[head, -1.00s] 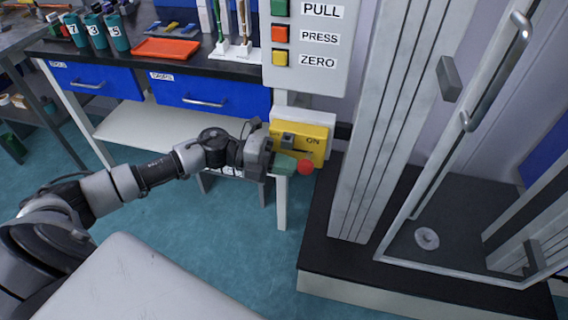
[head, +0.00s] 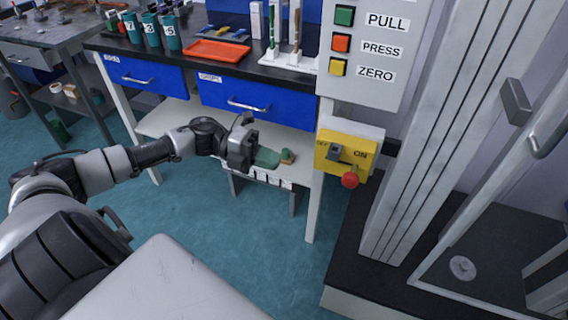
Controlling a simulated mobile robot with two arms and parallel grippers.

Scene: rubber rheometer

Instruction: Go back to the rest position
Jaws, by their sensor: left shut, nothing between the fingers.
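My left arm comes in from the left, and its gripper (head: 286,157) is shut and empty. It hangs in front of the bench's lower shelf, to the left of the yellow switch box and apart from it. The yellow switch box (head: 333,163) has an OFF/ON switch (head: 336,151) and a red knob (head: 350,179) on its lower front. My right gripper is not in the view.
A bench (head: 310,215) with blue drawers (head: 257,100) stands behind the arm. Above the switch box is a grey panel (head: 398,35) with PULL, PRESS and ZERO buttons. A tall machine frame (head: 425,130) stands on a dark base at the right. Blue-green floor (head: 210,220) lies clear below.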

